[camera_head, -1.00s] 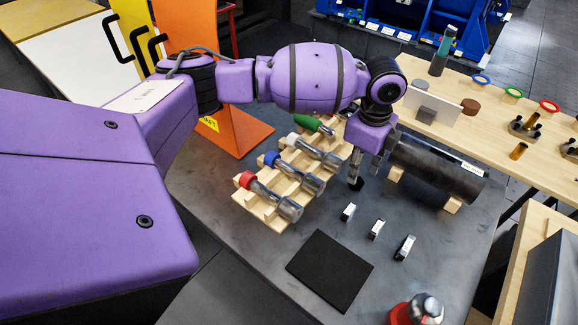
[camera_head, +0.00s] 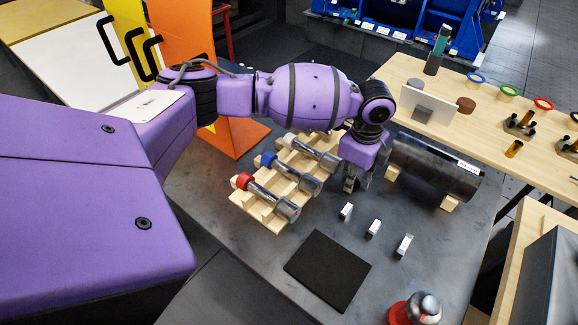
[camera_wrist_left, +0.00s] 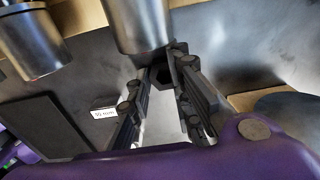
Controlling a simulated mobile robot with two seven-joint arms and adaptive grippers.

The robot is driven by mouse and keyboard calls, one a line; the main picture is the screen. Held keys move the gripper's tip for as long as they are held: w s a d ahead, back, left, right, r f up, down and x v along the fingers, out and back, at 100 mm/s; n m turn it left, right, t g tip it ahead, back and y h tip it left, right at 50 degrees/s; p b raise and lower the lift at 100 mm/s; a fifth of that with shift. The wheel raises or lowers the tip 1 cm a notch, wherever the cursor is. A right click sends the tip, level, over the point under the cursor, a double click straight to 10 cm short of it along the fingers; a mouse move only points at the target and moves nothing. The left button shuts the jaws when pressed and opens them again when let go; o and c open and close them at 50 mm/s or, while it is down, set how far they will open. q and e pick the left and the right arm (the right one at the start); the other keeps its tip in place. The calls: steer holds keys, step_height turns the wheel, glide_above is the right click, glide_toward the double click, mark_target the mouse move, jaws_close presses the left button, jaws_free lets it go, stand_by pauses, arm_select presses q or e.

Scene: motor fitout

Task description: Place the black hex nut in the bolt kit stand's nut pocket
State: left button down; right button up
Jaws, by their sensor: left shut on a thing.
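My left gripper (camera_head: 352,184) is low over the dark grey table mat, between the wooden rack and the large dark cylinder. In the left wrist view its fingers are closed on the black hex nut (camera_wrist_left: 162,76), dark and partly hidden at the fingertips. The nut cannot be made out in the head view. Black stands with brass bolts (camera_head: 519,126) are on the right-hand wooden table, far from the gripper; I cannot tell which has the nut pocket. My right gripper is not in view.
A wooden rack (camera_head: 262,212) with colour-capped metal cylinders stands close left of the gripper. A large dark cylinder (camera_head: 432,168) lies on wooden blocks to its right. Several small white labels (camera_head: 373,228) and a black pad (camera_head: 327,270) lie in front. A red-and-metal object (camera_head: 415,309) is at the bottom.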

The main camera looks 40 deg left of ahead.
arm_select(q)
steer(key=shift+r, duration=0.1)
steer(key=shift+w+r, duration=0.1)
steer(key=shift+r, duration=0.35)
step_height(320, 180, up, 2)
steer(key=shift+r, duration=0.15)
steer(key=s+d+r+p, duration=0.2)
steer(key=s+d+r, duration=0.3)
steer(key=s+r, duration=0.4)
steer(key=s, duration=0.4)
steer(key=shift+r, duration=0.35)
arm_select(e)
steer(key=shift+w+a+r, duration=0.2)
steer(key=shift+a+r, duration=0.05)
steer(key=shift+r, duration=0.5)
